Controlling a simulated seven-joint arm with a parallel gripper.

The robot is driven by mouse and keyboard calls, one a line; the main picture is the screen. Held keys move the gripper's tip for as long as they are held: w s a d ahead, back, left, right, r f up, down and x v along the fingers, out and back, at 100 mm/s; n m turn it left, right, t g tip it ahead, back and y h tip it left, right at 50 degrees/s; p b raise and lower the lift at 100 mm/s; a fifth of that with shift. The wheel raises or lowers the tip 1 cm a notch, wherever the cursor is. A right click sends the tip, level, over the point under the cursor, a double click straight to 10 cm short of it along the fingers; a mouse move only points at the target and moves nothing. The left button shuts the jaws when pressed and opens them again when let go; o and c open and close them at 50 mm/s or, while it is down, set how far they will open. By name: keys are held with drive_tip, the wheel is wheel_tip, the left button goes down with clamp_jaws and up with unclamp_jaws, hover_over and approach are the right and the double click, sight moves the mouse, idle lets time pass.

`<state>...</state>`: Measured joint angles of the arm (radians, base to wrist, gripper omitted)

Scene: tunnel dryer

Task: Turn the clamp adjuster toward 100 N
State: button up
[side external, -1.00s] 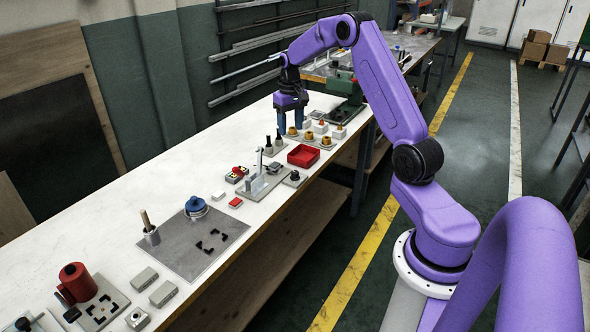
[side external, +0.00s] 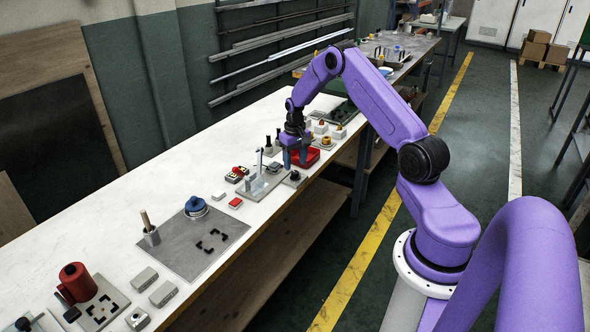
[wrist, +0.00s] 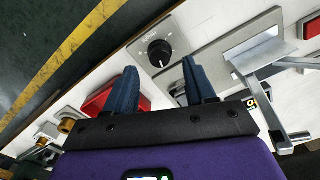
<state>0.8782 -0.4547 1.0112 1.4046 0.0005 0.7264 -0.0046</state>
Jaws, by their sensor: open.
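The clamp adjuster is a black round knob (wrist: 160,52) on a small grey plate with dial marks, in the wrist view. In the side external view the knob (side external: 294,175) sits at the bench's front edge, right of the metal clamp (side external: 259,184) on its grey plate. My gripper (side external: 295,164) is open and empty, pointing down just above the knob. In the wrist view the two blue fingers of my gripper (wrist: 160,72) are apart, and the knob appears between and beyond their tips. The fingers do not appear to touch it. The pointer's reading is too small to tell.
A red tray (side external: 313,152) stands close behind my gripper. The clamp's upright metal arm (wrist: 275,95) is close on the right in the wrist view. A red and black device (side external: 237,174) and a red block (side external: 236,203) lie to the left. The bench beyond them is partly clear.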

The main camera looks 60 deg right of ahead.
sight(295, 172)
drive_tip(key=shift+f, duration=1.9)
drive_tip(key=shift+c, duration=0.3)
clamp_jaws()
drive_tip(key=n, duration=0.4)
drive_tip(key=shift+n, duration=2)
